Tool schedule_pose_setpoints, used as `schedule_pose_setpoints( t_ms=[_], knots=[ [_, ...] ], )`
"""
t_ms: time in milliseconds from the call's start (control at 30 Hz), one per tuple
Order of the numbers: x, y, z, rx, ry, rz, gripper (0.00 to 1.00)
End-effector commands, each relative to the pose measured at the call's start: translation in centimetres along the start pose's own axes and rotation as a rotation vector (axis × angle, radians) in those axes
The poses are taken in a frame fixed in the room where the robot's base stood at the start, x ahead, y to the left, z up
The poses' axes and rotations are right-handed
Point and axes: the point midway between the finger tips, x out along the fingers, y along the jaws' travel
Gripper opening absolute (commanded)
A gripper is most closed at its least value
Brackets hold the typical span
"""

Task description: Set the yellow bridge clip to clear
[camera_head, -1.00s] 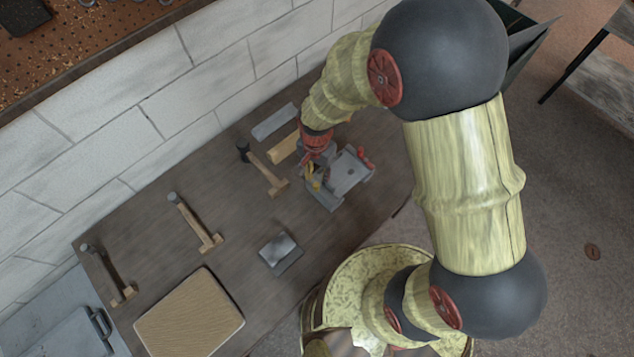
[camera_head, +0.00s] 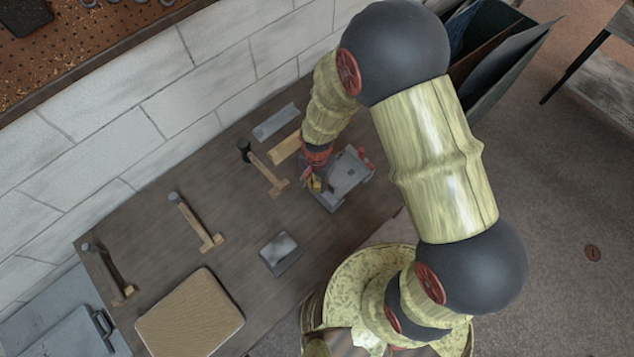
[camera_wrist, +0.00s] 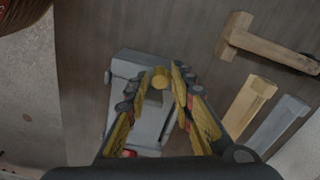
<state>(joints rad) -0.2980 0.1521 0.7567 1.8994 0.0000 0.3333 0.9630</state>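In the head view my gripper (camera_head: 312,178) is low over the left part of the grey fixture (camera_head: 347,174), and a small yellow patch of the clip (camera_head: 316,184) shows by the fingers. The clip's setting is not readable.
A hammer (camera_head: 264,168), a wooden block (camera_head: 285,148) and a grey block (camera_head: 275,122) lie behind the fixture. A red part (camera_head: 366,160) sits on the fixture's right side.

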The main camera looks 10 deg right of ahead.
Motion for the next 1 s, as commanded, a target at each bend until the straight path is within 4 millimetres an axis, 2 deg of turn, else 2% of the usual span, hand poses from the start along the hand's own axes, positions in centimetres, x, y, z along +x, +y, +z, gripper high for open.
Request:
schedule_pose_setpoints(
  t_ms=[367, 667, 1000],
  knots=[
    [-0.02, -0.02, -0.01, 0.000, 0.000, 0.000, 0.01],
    [-0.02, -0.04, -0.06, -0.007, 0.001, -0.001, 0.00],
    [0.09, 0.33, -0.69, -0.238, 0.001, -0.001, 0.00]
  ],
)
